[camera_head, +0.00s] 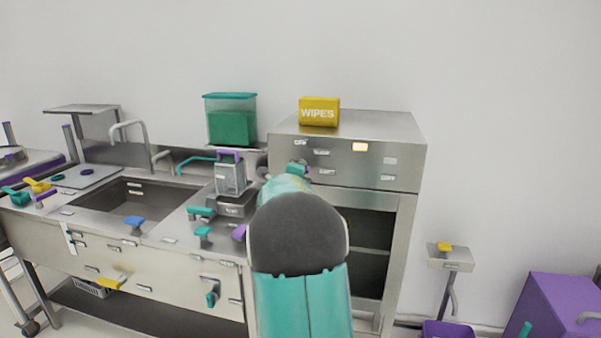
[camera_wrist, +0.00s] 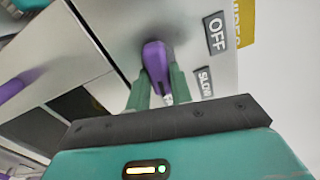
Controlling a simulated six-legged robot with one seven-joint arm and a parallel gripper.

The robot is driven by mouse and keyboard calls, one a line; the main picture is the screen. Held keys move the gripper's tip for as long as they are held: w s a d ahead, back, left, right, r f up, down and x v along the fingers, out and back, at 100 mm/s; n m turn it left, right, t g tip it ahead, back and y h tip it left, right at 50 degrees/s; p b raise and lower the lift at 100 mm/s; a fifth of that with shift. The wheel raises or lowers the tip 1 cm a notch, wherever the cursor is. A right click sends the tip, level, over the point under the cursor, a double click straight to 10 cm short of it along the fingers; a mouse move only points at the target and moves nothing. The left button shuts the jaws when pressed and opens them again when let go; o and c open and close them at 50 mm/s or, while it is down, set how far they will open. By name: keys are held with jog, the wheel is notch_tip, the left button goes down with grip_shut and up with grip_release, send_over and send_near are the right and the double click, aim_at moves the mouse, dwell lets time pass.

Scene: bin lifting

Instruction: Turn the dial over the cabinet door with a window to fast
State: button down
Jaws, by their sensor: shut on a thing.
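The dial (camera_wrist: 154,58) is a purple knob on a grey metal panel in the wrist view. My gripper (camera_wrist: 160,78) has its two green fingers on either side of the dial's handle and is shut on it. The labels OFF (camera_wrist: 215,32) and SLOW (camera_wrist: 204,82) show to the right of the dial; no FAST label is readable. In the head view the steel cabinet (camera_head: 407,165) has a control strip above a dark windowed door (camera_head: 368,240). My arm covers the dial there. I cannot tell which label the dial points at.
A yellow WIPES box (camera_head: 319,112) stands on the cabinet. A counter with a sink (camera_head: 135,200), a teal-lidded container (camera_head: 231,120) and small coloured handles lies to the left. A small stand (camera_head: 450,258) and a purple bin (camera_head: 562,305) are on the right.

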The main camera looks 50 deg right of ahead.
jog(key=c, duration=1.2)
grip_release()
jog(key=shift+c, duration=0.2)
jog(key=v, duration=1.3)
jog(key=shift+s+a, duration=0.15)
jog(key=shift+a, duration=0.2)
